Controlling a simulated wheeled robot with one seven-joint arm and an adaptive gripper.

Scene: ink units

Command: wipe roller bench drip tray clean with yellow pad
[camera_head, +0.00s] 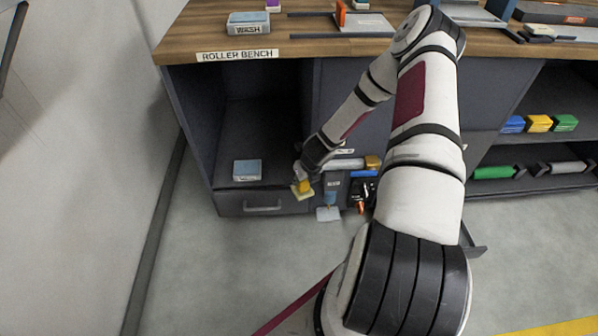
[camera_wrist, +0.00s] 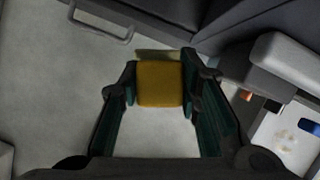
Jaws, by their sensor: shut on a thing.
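My gripper (camera_head: 304,184) is shut on the yellow pad (camera_wrist: 160,84), low in front of the roller bench (camera_head: 237,55). In the wrist view my gripper (camera_wrist: 160,80) has one finger on each side of the pad, with a paler strip showing behind it. In the head view the pad (camera_head: 302,191) is small and partly covered by my gripper. Floor shows around the pad; it appears clear of any surface. At the right edge of the wrist view lies a pale tray-like surface (camera_wrist: 288,150) with yellowish-brown specks. I cannot tell whether it is the drip tray.
A drawer front with a handle (camera_head: 262,208) is left of my gripper, and a blue-grey block (camera_head: 247,170) sits on the shelf above it. A grey block marked WASH (camera_head: 248,23) is on the bench top. Several items crowd the space right of my gripper. Open floor lies left and front.

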